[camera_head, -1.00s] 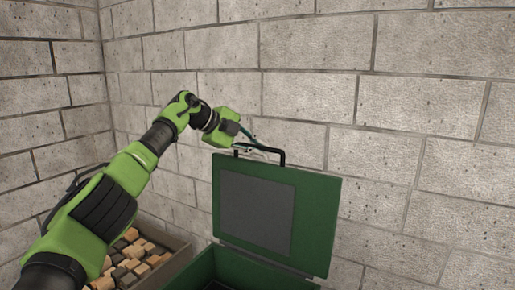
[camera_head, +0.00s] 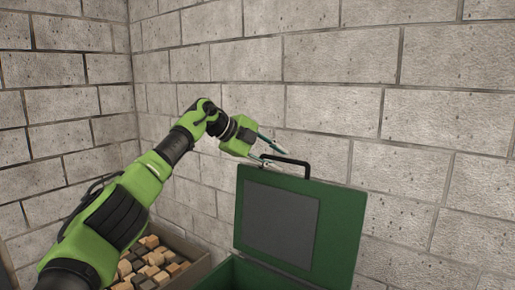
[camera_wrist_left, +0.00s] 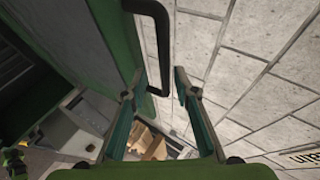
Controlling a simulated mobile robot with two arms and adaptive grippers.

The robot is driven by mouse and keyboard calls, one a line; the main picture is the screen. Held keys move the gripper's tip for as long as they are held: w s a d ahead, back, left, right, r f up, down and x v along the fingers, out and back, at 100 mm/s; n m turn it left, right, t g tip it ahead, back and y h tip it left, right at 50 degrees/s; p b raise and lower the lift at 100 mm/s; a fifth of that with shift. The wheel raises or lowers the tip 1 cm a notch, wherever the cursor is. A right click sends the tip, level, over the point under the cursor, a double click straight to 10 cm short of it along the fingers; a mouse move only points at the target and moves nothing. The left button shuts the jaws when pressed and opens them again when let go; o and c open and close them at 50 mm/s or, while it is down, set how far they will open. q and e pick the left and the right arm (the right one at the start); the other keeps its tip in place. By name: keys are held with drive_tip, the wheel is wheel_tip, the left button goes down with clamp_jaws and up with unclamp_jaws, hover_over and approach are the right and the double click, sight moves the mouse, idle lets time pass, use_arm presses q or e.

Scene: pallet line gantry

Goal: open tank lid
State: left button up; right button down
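The green tank lid (camera_head: 335,225) stands raised, nearly upright, with a grey panel on its face in the head view. Its black handle (camera_head: 290,162) is on the top edge. The green tank (camera_head: 245,275) is below it, cut off by the picture's bottom edge. My left gripper (camera_head: 277,155) is at the handle's left end, its two fingers spread apart. In the left wrist view, the handle (camera_wrist_left: 164,45) reaches down toward the gap between the open fingers (camera_wrist_left: 155,86); I cannot tell whether they touch. My right gripper is not in view.
A bin (camera_head: 196,270) of small wooden and dark blocks stands left of the tank. Block walls (camera_head: 440,130) close off the space behind and to the left. The air above the lid is clear.

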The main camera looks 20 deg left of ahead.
use_arm(q)
drive_tip(key=v, duration=0.9)
drive_tip(key=shift+s+a, duration=0.2)
drive_tip(key=shift+s, duration=0.1)
drive_tip(key=shift+r, duration=0.1)
